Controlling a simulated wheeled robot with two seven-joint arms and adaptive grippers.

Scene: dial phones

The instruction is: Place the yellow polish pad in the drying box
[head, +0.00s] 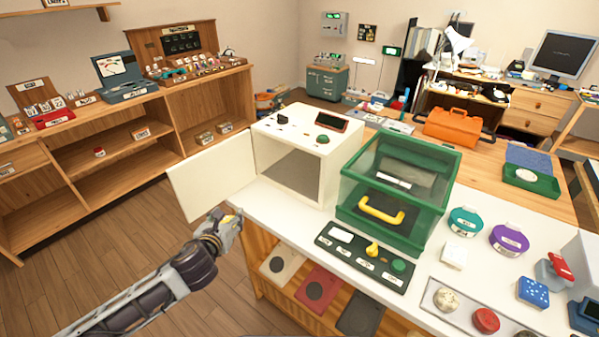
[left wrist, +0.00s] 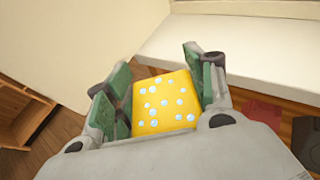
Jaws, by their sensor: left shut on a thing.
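The yellow polish pad (left wrist: 163,102), a yellow block with pale dots, is held between the green-lined fingers of my left gripper (left wrist: 160,92). In the head view my left gripper (head: 228,222) is in front of the white counter's left end, just below the open white door (head: 210,183). My right gripper is not in view.
A green clear-walled case (head: 447,205) with a yellow handle (head: 381,209) stands right of the white box. A dark control panel (head: 330,256) lies in front of it. Coloured pads lie on the shelf below the counter. Floor to the left is clear.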

